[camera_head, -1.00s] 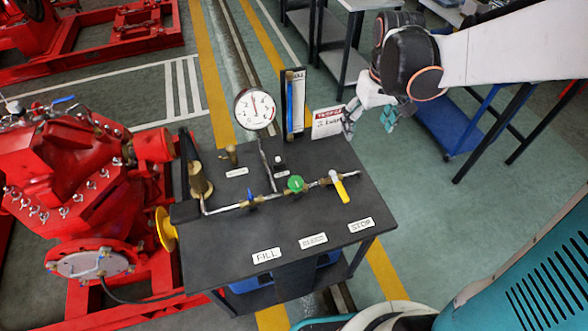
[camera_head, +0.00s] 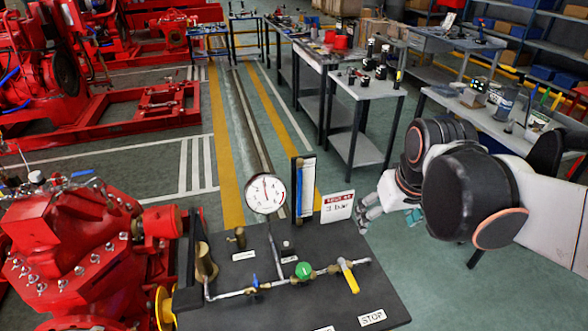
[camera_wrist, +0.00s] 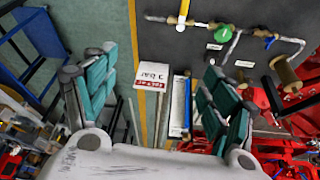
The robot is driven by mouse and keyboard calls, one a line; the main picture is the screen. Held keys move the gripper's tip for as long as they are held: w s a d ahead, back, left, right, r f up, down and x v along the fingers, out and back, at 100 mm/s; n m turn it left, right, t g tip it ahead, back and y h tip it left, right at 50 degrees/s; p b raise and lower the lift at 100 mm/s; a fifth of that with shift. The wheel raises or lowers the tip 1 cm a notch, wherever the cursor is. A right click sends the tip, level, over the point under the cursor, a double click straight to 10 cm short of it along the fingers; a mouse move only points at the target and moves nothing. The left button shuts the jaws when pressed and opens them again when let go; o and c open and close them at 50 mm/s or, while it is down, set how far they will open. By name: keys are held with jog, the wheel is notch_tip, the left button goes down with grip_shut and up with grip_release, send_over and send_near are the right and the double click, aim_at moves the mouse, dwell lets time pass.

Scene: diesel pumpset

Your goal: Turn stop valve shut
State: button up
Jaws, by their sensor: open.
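The stop valve has a yellow lever (camera_head: 349,277) on the pipe at the right of the black bench (camera_head: 270,308), behind the STOP label (camera_head: 372,318). The lever lies across the pipe, slanting toward the front. In the wrist view the yellow lever (camera_wrist: 182,12) shows at the top edge, partly cut off. My gripper (camera_head: 388,207) is behind and to the right of the bench, apart from the lever and above floor level. In the wrist view my gripper (camera_wrist: 153,95) has its teal fingers wide apart, with nothing between them.
A green handwheel (camera_head: 303,270) and a blue lever (camera_head: 255,281) sit on the same pipe. A round gauge (camera_head: 265,193), an upright tube panel (camera_head: 303,187) and a white sign (camera_head: 337,207) stand along the back. Red pump machinery (camera_head: 80,240) is at left.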

jog(key=s+a+r+m+t, duration=0.1)
jog(key=s+r+t, duration=0.1)
jog(key=s, duration=0.5)
jog(key=shift+s+t, duration=0.2)
jog(key=shift+t, duration=0.3)
jog(key=shift+s+f, duration=0.1)
jog(key=shift+s, duration=0.1)
